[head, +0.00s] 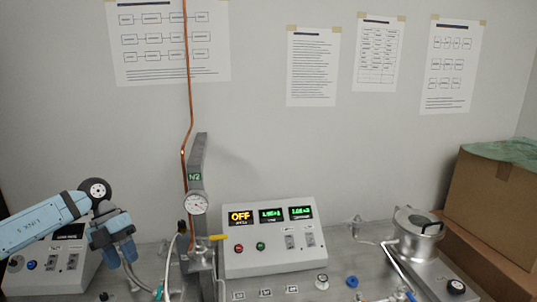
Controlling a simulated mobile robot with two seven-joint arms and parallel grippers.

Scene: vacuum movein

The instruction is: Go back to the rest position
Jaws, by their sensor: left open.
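My left arm comes in from the left edge, light blue with a dark round joint. My left gripper (122,257) hangs at its end, open, with its two blue fingers pointing down above the bench. It is in front of the left control box and left of the gas post with its gauge (196,203). I see nothing between its fingers. My right gripper is not in view.
A control box (275,265) showing OFF stands mid-bench. A copper pipe (188,90) runs up the wall. A yellow-handled valve (218,237) is right of my gripper. A metal chamber (416,238) and cardboard boxes (490,205) stand at the right.

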